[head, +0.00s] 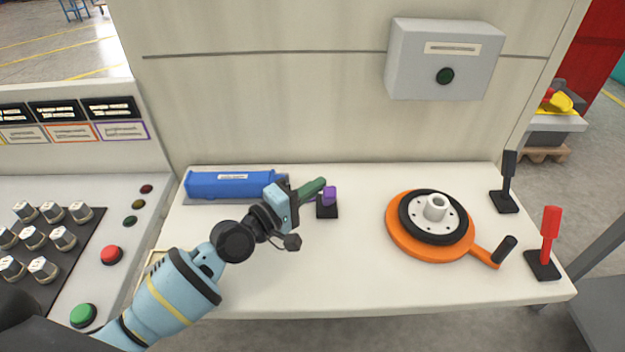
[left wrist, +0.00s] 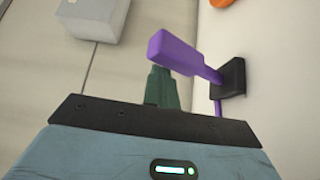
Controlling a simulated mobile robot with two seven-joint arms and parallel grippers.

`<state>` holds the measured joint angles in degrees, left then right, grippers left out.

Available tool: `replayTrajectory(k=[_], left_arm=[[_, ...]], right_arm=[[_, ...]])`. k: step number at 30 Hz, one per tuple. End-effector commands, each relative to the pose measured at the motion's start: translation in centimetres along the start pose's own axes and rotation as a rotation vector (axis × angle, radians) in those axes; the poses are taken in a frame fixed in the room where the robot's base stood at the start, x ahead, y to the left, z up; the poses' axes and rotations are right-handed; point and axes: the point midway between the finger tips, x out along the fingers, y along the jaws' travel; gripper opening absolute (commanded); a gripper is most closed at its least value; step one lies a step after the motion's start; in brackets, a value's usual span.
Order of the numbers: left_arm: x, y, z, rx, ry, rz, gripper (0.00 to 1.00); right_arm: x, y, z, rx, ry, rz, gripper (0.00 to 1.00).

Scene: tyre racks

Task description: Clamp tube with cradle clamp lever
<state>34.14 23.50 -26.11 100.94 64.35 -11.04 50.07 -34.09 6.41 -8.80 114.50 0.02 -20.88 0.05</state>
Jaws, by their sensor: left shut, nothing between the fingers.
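The purple lever (head: 329,194) stands on a small black base (head: 327,211) near the middle of the table. In the left wrist view the purple lever (left wrist: 190,57) slants up from its black base (left wrist: 232,77). My left gripper (head: 319,184) is shut and empty. Its green fingertips are close beside the lever's top; in the left wrist view the fingertips (left wrist: 160,78) lie just below the lever's head. Whether they touch cannot be told. A long blue body with a white label (head: 225,185), apparently the tube in its cradle, lies behind my left gripper, its right end partly hidden. My right gripper is out of view.
An orange disc (head: 400,237) with a black wheel (head: 408,220) and handle sits to the right. A black lever (head: 508,175) and a red lever (head: 550,222) stand at the right edge. A grey box (head: 410,75) hangs on the wall. The front middle is clear.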

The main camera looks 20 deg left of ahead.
Motion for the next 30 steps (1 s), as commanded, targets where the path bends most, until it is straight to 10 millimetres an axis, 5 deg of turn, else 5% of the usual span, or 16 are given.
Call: replayTrajectory(k=[30], left_arm=[[-2.0,-1.1,1.1,-0.007,-0.008,-0.013,0.00]], right_arm=[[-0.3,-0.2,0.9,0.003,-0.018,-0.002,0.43]])
